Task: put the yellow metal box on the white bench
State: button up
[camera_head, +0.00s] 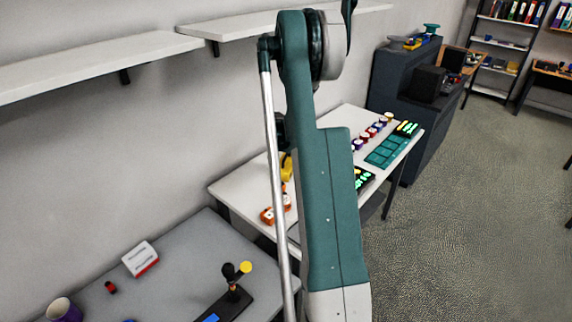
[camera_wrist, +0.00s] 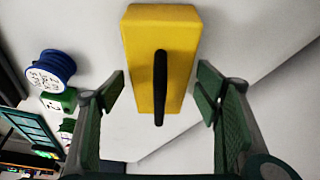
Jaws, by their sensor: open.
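The yellow metal box (camera_wrist: 139,45) with a black bar-shaped handle (camera_wrist: 160,85) lies ahead of my gripper (camera_wrist: 163,90) in the wrist view. My gripper is open, with one finger to each side of the box's near end and gaps between fingers and box. In the head view, a yellow piece (camera_head: 287,166) shows beside my arm, mostly hidden; I cannot tell for sure that it is the same box. The white bench (camera_head: 238,188) stands against the wall, its middle covered by my arm. My gripper's fingers are hidden in the head view.
On the bench are several spools (camera_head: 371,131), a teal tray (camera_head: 386,153) and an orange-and-white item (camera_head: 268,216). A blue spool (camera_wrist: 52,68) is left of the box in the wrist view. A grey table (camera_head: 180,262) is in front, a dark cabinet (camera_head: 393,78) beyond.

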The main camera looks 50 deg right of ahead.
jog(key=v, duration=1)
jog(key=shift+r, duration=0.1)
jog(key=shift+a, duration=0.1)
dwell(0.6)
jog(key=shift+a+r, duration=0.15)
jog(key=shift+r, duration=0.05)
jog(key=s+a+r+n+t, duration=0.1)
jog(key=s+a+r+n, duration=0.1)
jog(key=a+r, duration=0.65)
jog(key=s+a+r+n+t+y, duration=0.15)
jog(key=a+r, duration=0.25)
jog(key=a, duration=1)
jog(key=s+a+r+n, duration=0.25)
jog(key=a+r, duration=0.35)
jog(key=a, duration=0.5)
jog(key=s+a+n+t+y, duration=0.1)
jog(key=s+a+n, duration=0.2)
jog(key=s+a, duration=0.7)
jog(key=s+a+n+t+y, duration=0.1)
jog(key=s+a+n, duration=0.3)
jog(key=s+a, duration=0.7)
jog(key=a+t, duration=0.1)
jog(key=a, duration=0.4)
jog(key=shift+s+a+f+y, duration=0.25)
jog(key=shift+a+y, duration=0.1)
jog(key=shift+a, duration=0.05)
